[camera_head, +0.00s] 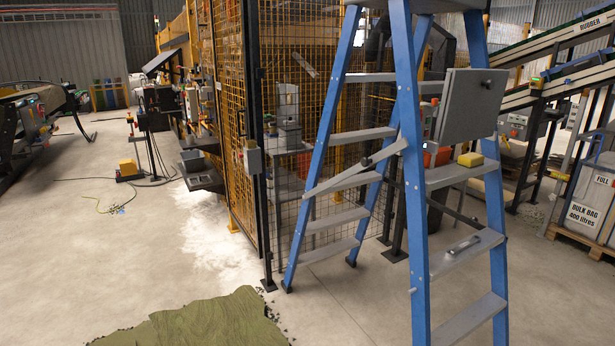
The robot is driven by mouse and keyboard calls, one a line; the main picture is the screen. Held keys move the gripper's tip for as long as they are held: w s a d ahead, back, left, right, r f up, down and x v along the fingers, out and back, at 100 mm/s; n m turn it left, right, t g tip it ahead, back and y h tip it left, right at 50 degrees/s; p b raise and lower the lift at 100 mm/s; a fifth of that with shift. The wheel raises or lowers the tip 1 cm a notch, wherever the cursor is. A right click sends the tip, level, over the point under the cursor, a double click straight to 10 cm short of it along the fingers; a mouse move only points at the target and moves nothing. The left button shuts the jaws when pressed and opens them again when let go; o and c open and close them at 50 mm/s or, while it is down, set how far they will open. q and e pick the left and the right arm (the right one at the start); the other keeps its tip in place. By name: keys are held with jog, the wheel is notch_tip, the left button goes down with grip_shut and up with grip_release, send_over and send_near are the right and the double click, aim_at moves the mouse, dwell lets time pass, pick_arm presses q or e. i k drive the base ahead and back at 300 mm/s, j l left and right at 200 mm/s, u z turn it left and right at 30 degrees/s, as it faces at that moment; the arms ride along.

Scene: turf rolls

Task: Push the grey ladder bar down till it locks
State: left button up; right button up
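A blue stepladder (407,130) with grey treads stands open at the centre right. The grey ladder bar (345,180) runs slanted between its blue rails, its right end higher than its left. A small black knob (366,161) sits on the bar near its middle. Whether the bar is locked cannot be told from here. Neither of my grippers is in view.
A grey box (470,105) and a yellow block (470,159) are on the ladder's upper part. A handled tool (463,245) lies on a lower tread. Mesh fencing (240,120) stands behind. Green turf (200,322) lies at front left; open floor is left.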

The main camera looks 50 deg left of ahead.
aim_at(366, 163)
jog(key=j+u, duration=0.1)
jog(key=u, duration=1.35)
